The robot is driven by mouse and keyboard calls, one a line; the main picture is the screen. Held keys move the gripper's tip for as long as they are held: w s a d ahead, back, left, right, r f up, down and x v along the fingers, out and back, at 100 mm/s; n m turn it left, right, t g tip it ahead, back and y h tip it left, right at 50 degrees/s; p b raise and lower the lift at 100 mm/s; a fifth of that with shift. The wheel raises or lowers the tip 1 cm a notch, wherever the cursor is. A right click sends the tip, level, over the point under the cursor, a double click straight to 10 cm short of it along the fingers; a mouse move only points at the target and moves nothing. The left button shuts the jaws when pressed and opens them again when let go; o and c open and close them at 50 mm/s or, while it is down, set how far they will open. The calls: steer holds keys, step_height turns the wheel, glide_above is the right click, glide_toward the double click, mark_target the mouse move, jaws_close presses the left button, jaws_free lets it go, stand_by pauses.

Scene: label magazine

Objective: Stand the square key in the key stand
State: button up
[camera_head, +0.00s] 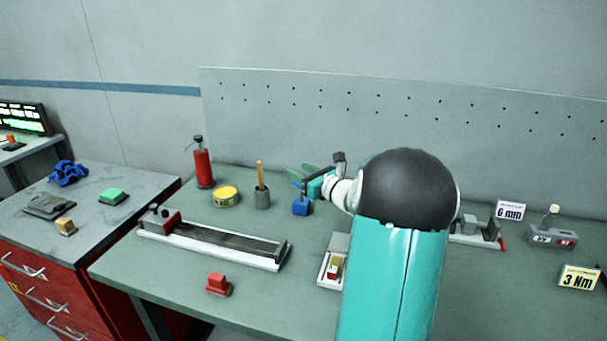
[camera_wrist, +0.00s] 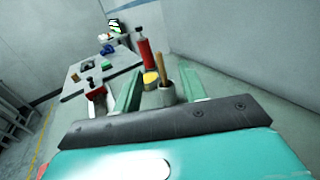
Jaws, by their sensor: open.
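My gripper (camera_head: 308,173) is open, its two green fingers reaching left above the bench. In the wrist view the fingers (camera_wrist: 158,88) stand apart with nothing held between them. I cannot tell for certain which thing is the square key or the key stand. A blue block (camera_head: 301,207) with a thin upright stem stands on the bench just below the fingers, its top partly hidden by them. A grey cup (camera_head: 262,198) with a wooden stick stands left of it. In the wrist view the cup (camera_wrist: 167,97) shows beyond and between the fingers.
A yellow tin (camera_head: 226,196) and red bottle (camera_head: 203,166) stand at the back left. A long rail fixture (camera_head: 218,247), a red block (camera_head: 218,284) and a small tray (camera_head: 325,275) lie in front. My arm hides the bench's middle. A pegboard (camera_head: 400,125) rises behind.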

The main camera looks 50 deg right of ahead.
steer(key=shift+s+a+r, duration=0.35)
steer(key=shift+s+a, duration=0.15)
steer(key=shift+s, duration=0.15)
steer(key=shift+s+a+r, duration=0.35)
steer(key=shift+s+a, duration=0.15)
steer(key=shift+s, duration=0.1)
